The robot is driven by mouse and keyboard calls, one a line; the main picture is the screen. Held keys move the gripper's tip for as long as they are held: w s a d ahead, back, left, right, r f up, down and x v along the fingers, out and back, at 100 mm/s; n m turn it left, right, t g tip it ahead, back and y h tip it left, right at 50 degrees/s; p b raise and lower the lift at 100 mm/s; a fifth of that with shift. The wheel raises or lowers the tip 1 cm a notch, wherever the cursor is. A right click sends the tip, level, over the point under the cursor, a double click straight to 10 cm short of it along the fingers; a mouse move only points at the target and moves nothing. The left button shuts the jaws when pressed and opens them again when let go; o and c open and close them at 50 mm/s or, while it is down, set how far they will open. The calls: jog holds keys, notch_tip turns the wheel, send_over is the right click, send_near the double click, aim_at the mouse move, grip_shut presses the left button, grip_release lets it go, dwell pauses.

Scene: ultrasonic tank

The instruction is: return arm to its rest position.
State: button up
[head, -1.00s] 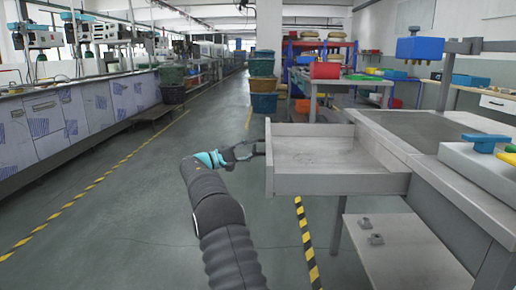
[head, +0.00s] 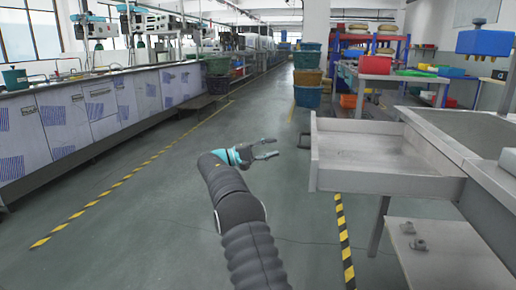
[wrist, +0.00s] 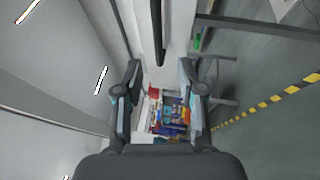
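My gripper (head: 274,149) is at the end of my dark ribbed arm, left of an open grey drawer (head: 388,186). Its fingers are spread with nothing between them, which the wrist view (wrist: 160,72) also shows. The drawer's dark handle (head: 303,141) is on its left face, a short gap right of my fingertips. In the wrist view a dark bar (wrist: 157,30), seemingly the handle, lies ahead of and between the fingers, not gripped. The drawer is pulled out of the grey workbench (head: 455,135) and looks empty.
A shelf (head: 445,255) with small grey parts (head: 418,244) lies below the drawer. A blue box-shaped thing (head: 486,42) hangs over the bench. Cabinets (head: 100,110) line the left side. Stacked bins (head: 307,75) stand behind. The floor (head: 150,220) left of my arm is clear.

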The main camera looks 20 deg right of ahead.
notch_tip(320, 180, down, 12)
jog(key=w+n+t+y, duration=0.1)
jog(key=n+t+y, duration=0.2)
jog(key=n, duration=0.1)
jog(key=s+a+f+n+y, duration=0.1)
jog(key=s+a+f+y, duration=0.4)
jog(key=s+f, duration=0.15)
jog(key=s+a+r+m+t+y, duration=0.1)
jog(key=s+a+r+t+y, duration=0.1)
jog(key=s+a, duration=0.5)
jog(key=s+a+r+m+t+y+p, duration=0.1)
jog(key=s+a+r+y, duration=0.4)
jog(key=s, duration=1.5)
jog(key=s+a+r+m+t+y, duration=0.1)
jog(key=s+a+r+t+y, duration=0.3)
jog(key=s+a, duration=0.7)
jog(key=s, duration=0.2)
jog(key=shift+s+r, duration=0.3)
